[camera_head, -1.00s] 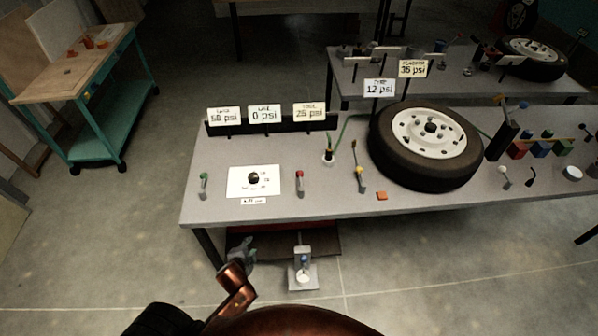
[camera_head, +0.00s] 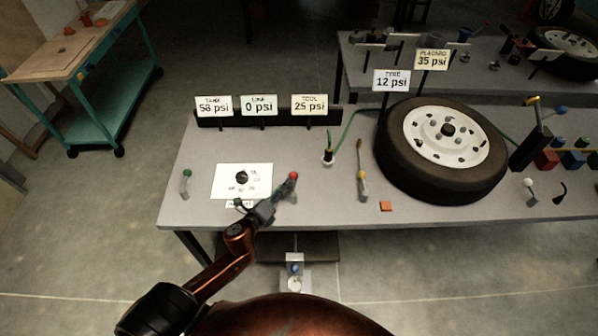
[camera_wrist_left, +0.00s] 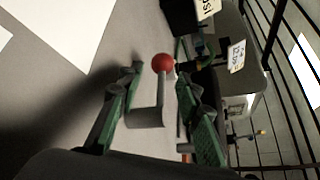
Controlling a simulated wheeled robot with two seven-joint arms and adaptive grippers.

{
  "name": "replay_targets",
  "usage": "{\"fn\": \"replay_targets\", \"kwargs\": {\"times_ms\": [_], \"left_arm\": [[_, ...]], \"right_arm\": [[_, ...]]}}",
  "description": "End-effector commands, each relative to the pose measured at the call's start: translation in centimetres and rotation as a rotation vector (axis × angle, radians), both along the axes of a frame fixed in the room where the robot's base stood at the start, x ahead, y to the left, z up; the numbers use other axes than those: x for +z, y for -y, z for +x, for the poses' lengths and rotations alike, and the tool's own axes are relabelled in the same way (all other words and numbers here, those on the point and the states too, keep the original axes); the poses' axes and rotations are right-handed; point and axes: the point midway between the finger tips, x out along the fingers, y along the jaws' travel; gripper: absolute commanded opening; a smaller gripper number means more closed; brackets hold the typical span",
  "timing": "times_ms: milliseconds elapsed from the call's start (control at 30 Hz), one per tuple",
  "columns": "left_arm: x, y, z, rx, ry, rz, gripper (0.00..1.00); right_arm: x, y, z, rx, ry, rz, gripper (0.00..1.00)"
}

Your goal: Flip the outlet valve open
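A lever with a red ball knob (camera_head: 293,177) stands on a grey base near the front of the grey bench, right of a white panel with a black dial (camera_head: 242,177). In the left wrist view the red knob (camera_wrist_left: 162,63) stands upright between my fingers. My left gripper (camera_head: 280,194) is open around this lever; whether a finger touches it I cannot tell. A green-knobbed lever (camera_head: 186,174) stands left of the panel, and a yellow-marked lever (camera_head: 362,176) stands to the right. No label naming the outlet valve is readable. My right gripper is out of view.
Gauge signs at the bench's back read tank 58 psi (camera_head: 213,105), line 0 psi (camera_head: 259,105) and tool 25 psi (camera_head: 309,104). A tyre (camera_head: 393,160) lies on the right, with a 12 psi sign (camera_head: 391,80). A small pedestal (camera_head: 294,268) stands below the front edge.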

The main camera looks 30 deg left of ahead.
Motion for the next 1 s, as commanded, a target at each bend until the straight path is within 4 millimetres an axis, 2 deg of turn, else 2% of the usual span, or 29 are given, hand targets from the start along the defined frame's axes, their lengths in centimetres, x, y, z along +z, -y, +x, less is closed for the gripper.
{"fn": "replay_targets", "kwargs": {"times_ms": [167, 300, 400, 600, 767, 933, 1000], "left_arm": [[-0.3, -0.1, 1.7, -0.010, 0.007, 0.017, 0.32], [-0.9, -0.5, 3.8, -0.003, 0.006, 0.017, 0.32], [-1.2, -0.6, 5.2, -0.002, 0.004, 0.015, 0.32], [-1.6, -0.6, 6.9, -0.002, 0.003, 0.014, 0.32], [-1.7, -0.5, 7.3, -0.004, 0.003, 0.014, 0.32], [-1.7, -0.4, 7.3, -0.004, 0.003, 0.014, 0.32], [-1.7, -0.4, 7.3, -0.004, 0.003, 0.014, 0.27]], "right_arm": [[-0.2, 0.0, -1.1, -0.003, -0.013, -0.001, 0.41], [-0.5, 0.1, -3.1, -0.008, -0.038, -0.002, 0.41], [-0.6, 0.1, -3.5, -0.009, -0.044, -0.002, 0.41], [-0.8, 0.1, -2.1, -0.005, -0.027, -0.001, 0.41], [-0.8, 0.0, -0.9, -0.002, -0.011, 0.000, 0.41], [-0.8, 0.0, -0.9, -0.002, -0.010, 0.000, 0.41], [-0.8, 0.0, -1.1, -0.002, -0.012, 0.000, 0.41]]}}
